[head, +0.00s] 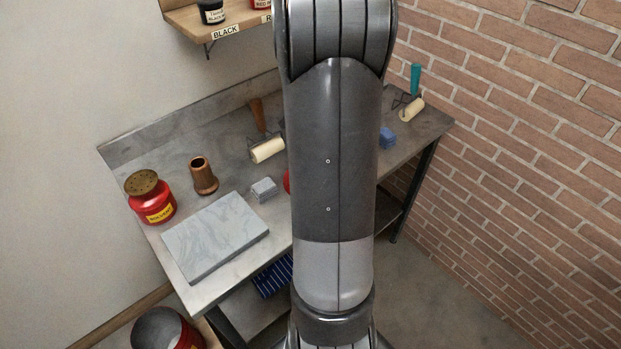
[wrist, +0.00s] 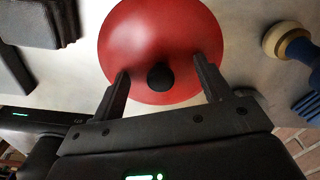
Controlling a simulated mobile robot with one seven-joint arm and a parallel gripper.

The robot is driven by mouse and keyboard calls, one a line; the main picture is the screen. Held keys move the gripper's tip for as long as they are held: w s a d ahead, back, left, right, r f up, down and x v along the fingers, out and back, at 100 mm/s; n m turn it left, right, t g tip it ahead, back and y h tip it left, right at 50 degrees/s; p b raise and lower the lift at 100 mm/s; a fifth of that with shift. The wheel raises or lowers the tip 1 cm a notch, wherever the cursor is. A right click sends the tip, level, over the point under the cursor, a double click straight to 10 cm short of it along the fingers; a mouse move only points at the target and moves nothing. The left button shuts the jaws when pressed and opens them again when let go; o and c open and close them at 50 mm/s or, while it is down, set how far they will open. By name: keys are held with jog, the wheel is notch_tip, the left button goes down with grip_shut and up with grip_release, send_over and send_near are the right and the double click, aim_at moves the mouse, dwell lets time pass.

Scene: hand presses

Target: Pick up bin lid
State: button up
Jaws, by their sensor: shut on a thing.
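The bin lid (wrist: 150,35) is a round red disc with a black knob (wrist: 160,77) at its middle, in the wrist view. My gripper (wrist: 161,64) is shut on the lid, with its two fingers reaching over the red disc, one on each side of the knob. The fingers look well apart, and the exact contact is hard to see. In the head view my arm hides the gripper and most of what lies behind it. A small red edge (head: 287,182) shows beside the arm and may be the lid. An open red bin (head: 165,330) stands at the lower left.
The metal bench (head: 222,284) holds a grey stone slab (head: 214,236), a red can (head: 150,197), a brown pot (head: 203,176), rollers (head: 267,150) and a blue block (head: 386,138). A shelf (head: 190,22) hangs above. A brick wall (head: 520,150) is at right.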

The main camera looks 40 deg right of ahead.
jog(key=shift+s+a+f, duration=0.1)
jog(key=shift+s+f, duration=0.05)
jog(key=shift+f, duration=0.05)
